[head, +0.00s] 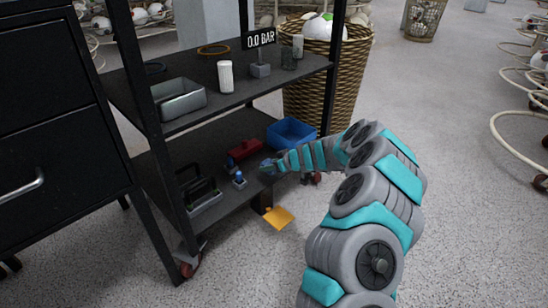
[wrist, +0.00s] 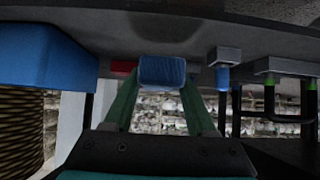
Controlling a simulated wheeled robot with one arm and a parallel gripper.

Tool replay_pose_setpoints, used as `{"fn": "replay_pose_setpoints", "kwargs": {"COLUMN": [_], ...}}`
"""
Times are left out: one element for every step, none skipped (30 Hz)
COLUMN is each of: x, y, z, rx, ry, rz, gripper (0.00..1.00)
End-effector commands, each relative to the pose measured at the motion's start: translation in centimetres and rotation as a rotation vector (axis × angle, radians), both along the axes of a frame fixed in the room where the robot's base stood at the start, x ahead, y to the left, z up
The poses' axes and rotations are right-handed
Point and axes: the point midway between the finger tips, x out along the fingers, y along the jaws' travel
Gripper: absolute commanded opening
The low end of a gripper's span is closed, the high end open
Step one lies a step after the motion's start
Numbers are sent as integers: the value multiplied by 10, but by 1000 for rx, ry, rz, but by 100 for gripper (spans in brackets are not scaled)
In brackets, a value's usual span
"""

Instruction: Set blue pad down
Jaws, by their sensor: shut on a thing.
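My gripper (head: 272,166) reaches over the lower shelf (head: 225,196) of the black cart. In the wrist view its two green fingers (wrist: 162,82) are shut on the blue pad (wrist: 162,70), which sits between the fingertips. The pad is small, blue and ribbed. In the head view the pad (head: 267,164) is tiny at the fingertips. It is close to the shelf surface; I cannot tell whether it touches it.
On the lower shelf, a blue bin (head: 291,132), a red object (head: 244,149), a small blue-topped grey block (head: 239,181) and a black-handled item (head: 203,196) surround my gripper. An orange piece (head: 278,217) shows below the shelf edge. The upper shelf (head: 208,108) is above.

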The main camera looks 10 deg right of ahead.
Motion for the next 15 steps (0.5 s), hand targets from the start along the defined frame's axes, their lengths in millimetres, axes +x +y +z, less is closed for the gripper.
{"fn": "replay_pose_setpoints", "kwargs": {"x": [8, 13, 18, 22, 26, 32, 36, 40, 45, 49, 53, 58, 62, 65, 71], "y": [-4, -7, -9, -11, -12, -14, -16, -18, -21, -23, -24, -24, -27, -29, -32], "z": [-1, -2, -4, -4, -4, -3, -4, -5, -7, -6, -5, -6, -7, -8, -9], "rx": [-5, -6, -7, -6, -5, -3, -5, -7, -6, -4, -4, -5, -4, -5, -5], "ry": [-2, -1, 1, 2, 0, -2, -2, 0, 2, 1, -2, -2, 0, 0, 0], "rz": [0, -2, -3, -2, -1, -1, -1, -2, -5, -4, -1, 1, -1, -3, -4], "gripper": [0, 0, 0, 0, 0, 0, 0, 0, 0, 0, 0, 0, 0, 0, 0]}}
